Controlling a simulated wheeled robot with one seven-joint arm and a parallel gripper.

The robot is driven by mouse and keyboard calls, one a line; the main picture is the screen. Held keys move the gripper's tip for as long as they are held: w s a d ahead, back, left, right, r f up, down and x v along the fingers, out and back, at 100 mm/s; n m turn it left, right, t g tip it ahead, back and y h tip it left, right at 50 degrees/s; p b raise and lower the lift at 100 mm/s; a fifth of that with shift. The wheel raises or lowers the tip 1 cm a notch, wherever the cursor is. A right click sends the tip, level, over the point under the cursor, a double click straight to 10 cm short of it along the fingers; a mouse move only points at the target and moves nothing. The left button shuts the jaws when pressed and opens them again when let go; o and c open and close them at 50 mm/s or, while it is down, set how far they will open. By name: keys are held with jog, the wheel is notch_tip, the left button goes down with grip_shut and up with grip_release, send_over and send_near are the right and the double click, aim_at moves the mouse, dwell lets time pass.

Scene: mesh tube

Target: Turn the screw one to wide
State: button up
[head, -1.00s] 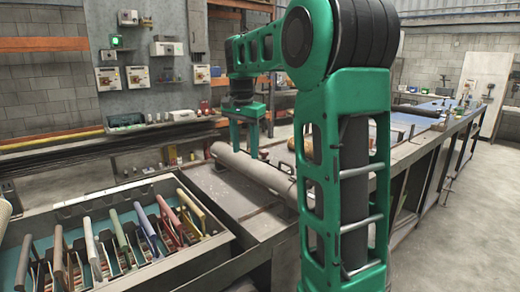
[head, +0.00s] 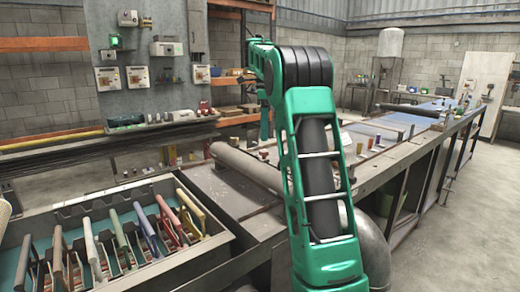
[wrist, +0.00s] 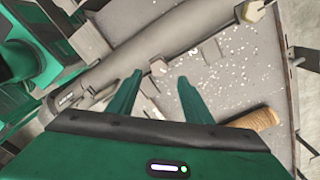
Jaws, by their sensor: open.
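My gripper (wrist: 158,88) is open, its two green fingers spread over the bench top with nothing held between them. A small pale part lies beyond the fingertips in the wrist view. A long grey tube (wrist: 150,48) crosses that view at a slant; it also shows on the bench in the head view (head: 245,166). A pale, angular, bolt-like head (wrist: 252,10) shows at the tube's upper right end. I cannot tell whether it is screw one. In the head view my arm hides part of the bench, and my fingertips are not clear.
A brown wooden handle-like piece (wrist: 255,118) lies right of my gripper. Several small knob-like parts (head: 360,149) stand on the bench right of my arm. A drawer (head: 240,241) of colored-handled tools sits at the left. A dark bar (head: 408,109) lies farther along the bench.

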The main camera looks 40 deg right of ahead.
aim_at(264, 151)
jog(key=shift+f, duration=3.15)
jog(key=c, duration=1.1)
jog(key=shift+o, duration=0.2)
jog(key=shift+a, duration=0.35)
jog(key=shift+d, duration=0.2)
